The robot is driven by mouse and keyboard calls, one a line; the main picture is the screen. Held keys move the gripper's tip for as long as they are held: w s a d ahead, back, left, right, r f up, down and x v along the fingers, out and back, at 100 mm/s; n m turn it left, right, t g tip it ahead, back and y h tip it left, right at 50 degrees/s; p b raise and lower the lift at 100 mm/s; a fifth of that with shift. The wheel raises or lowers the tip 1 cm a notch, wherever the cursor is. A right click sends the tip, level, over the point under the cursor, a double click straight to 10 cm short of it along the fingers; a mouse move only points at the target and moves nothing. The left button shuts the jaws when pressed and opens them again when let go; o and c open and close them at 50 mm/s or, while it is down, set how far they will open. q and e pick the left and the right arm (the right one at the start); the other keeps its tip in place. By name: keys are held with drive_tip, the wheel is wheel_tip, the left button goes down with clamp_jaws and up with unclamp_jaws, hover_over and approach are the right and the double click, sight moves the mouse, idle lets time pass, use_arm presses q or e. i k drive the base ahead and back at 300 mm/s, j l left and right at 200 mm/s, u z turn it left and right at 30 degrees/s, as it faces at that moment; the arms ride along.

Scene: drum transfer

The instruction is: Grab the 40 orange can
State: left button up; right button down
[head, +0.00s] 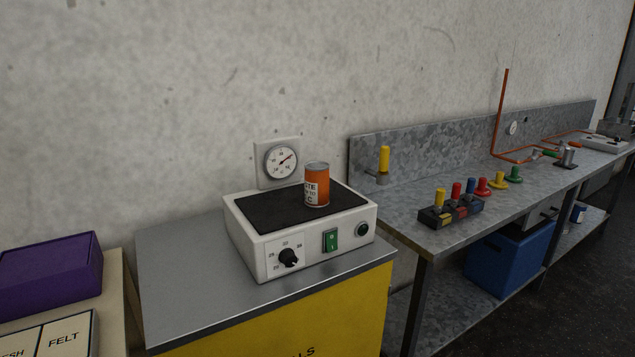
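An orange can (317,184) with a white label stands upright on the black top of a white device (258,262). Part of the label is legible, with letters like "TE" and "C"; I cannot read a number 40 on it. The device has a black knob (289,257), a green switch (331,240) and a round gauge (281,160) behind it. It sits on a grey-topped cabinet (190,290) with a yellow front. Neither of my grippers is in view.
A purple box (48,276) and a labelled tray (62,338) are at the lower left. A metal bench (410,205) on the right holds several coloured knobbed pieces, with a blue bin (510,262) beneath. The wall is close behind the device.

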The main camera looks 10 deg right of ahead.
sight(316, 173)
drive_tip(key=i+l+u, duration=0.15)
drive_tip(key=l, duration=0.3)
drive_tip(key=i+l+u, duration=0.1)
drive_tip(key=l, duration=0.4)
drive_tip(key=i+l+u, duration=0.15)
drive_tip(key=l, duration=0.35)
drive_tip(key=l+u, duration=0.1)
drive_tip(key=l, duration=0.35)
